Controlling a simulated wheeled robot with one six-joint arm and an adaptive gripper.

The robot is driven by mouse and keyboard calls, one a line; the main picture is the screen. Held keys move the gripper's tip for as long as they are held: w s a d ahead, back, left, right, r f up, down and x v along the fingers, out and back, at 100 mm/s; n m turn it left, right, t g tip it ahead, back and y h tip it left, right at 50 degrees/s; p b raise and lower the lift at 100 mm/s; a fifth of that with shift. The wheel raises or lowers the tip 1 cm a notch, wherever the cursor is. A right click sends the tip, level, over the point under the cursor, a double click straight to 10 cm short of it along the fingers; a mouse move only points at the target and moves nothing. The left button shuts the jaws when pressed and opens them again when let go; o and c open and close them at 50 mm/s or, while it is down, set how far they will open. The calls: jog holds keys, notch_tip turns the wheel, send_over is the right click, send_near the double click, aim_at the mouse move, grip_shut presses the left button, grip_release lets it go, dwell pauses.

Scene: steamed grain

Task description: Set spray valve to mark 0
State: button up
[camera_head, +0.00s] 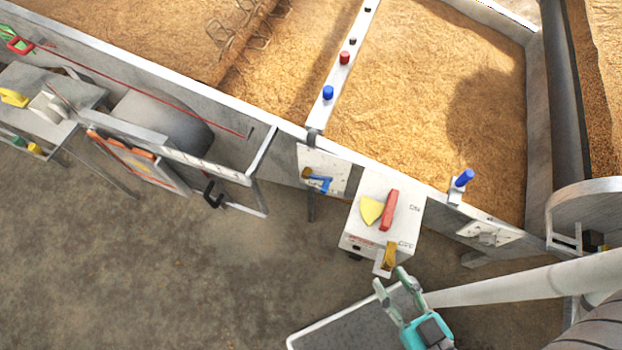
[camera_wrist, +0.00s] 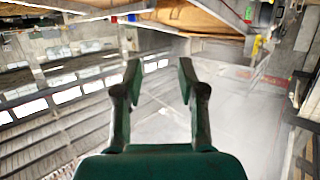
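My gripper (camera_head: 391,279) is at the bottom centre of the head view, with its fingers apart and nothing between them. The wrist view also shows the two fingers of my gripper (camera_wrist: 158,70) spread and empty. A small blue lever (camera_head: 318,180) with a yellowish part sits on a pale plate (camera_head: 338,166) on the bin's front wall, up and left of my gripper. It may be the spray valve; its marks are too small to read. Another blue handle (camera_head: 464,178) stands upright on the wall's top, further right.
A white box (camera_head: 352,236) with a red bar (camera_head: 389,210) and a yellow piece (camera_head: 370,210) on top stands between my gripper and the wall. A brown latch-like part (camera_head: 389,256) juts toward my gripper. Grain (camera_head: 410,90) fills the bins.

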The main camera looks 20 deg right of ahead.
aim_at(323, 192)
jog(key=shift+o, duration=0.7)
jog(key=w+d+f+m+t+h, duration=0.1)
jog(key=w+f+m+t+h, duration=0.2)
jog(key=w+f+m, duration=0.45)
jog(key=w+d+f+m+t+h, duration=0.1)
jog(key=w+f+m+t+h, duration=0.25)
jog(key=w, duration=0.65)
jog(key=w+a+f+m+g+h, duration=0.3)
jog(key=w+f+m+g, duration=0.1)
jog(key=f+m, duration=0.15)
jog(key=w+a+f+m+g+h, duration=0.3)
jog(key=w+a+f+m+g, duration=0.15)
jog(key=f, duration=0.25)
jog(key=shift+n, duration=0.4)
jog(key=shift+s+d+x, duration=0.1)
jog(key=shift+d+x, duration=0.05)
jog(key=shift+x, duration=1.65)
jog(key=shift+s+d+x, duration=0.1)
jog(key=shift+s+x, duration=0.05)
jog(key=shift+x, duration=1.65)
jog(key=shift+s+d+x, duration=0.1)
jog(key=shift+d+x, duration=0.05)
jog(key=shift+x, duration=1.65)
